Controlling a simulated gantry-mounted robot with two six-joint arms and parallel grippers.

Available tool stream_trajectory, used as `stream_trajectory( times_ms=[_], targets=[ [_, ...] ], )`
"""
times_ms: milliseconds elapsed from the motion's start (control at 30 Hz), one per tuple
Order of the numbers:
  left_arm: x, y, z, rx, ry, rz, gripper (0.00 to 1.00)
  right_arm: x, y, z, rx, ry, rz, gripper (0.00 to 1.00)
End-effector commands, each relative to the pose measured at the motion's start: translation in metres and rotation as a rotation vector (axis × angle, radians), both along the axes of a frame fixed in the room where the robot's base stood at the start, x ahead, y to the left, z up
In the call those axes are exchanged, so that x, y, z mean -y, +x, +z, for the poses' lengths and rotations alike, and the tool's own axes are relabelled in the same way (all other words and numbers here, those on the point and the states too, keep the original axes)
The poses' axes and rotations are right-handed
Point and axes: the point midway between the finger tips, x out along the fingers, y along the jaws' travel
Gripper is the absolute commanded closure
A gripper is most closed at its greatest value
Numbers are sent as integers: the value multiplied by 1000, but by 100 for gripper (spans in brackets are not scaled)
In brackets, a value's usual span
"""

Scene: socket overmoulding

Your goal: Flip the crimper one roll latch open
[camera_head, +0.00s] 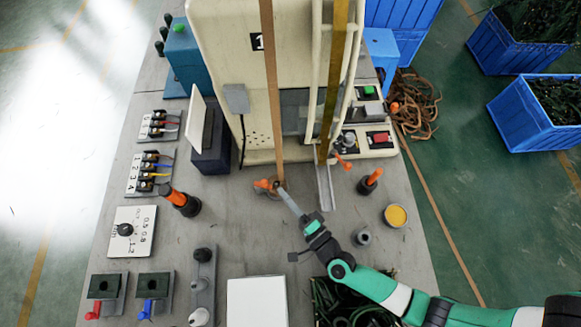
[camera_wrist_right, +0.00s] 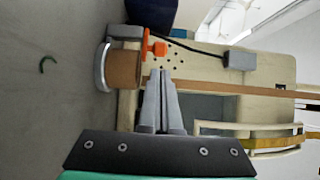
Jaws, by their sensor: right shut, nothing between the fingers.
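Crimper one (camera_head: 225,60) is the cream machine marked 1 at the top middle of the head view. A brown strip (camera_head: 271,90) runs down its front to a roll holder at the table. A small orange latch (camera_head: 263,184) sits at the foot of this strip. My right gripper (camera_head: 279,187) reaches up to it from the lower right, fingers shut and empty. In the right wrist view, the orange latch (camera_wrist_right: 155,47) is just beyond the fingertips (camera_wrist_right: 161,73); I cannot tell if they touch. The brown roll (camera_wrist_right: 124,70) lies beside it. My left gripper is out of view.
A second orange latch (camera_head: 343,161) sits by the yellow strip (camera_head: 333,80) and a metal chute (camera_head: 325,187). Orange-handled tools (camera_head: 181,201) (camera_head: 370,181) and a yellow-filled cup (camera_head: 395,215) stand nearby.

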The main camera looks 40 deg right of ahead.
Motion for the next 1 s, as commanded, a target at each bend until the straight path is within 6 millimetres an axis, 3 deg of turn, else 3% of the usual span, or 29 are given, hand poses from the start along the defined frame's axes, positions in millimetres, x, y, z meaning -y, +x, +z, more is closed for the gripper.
stream_trajectory(
  times_ms=[100, 333, 1000],
  targets=[
    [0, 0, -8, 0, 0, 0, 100, 1, 25, -1, 3, 0, -3, 100],
    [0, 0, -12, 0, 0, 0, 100, 1, 53, 0, 2, -1, -1, 100],
    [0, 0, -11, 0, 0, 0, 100, 4, 56, 1, 0, -1, -28, 100]
  ],
)
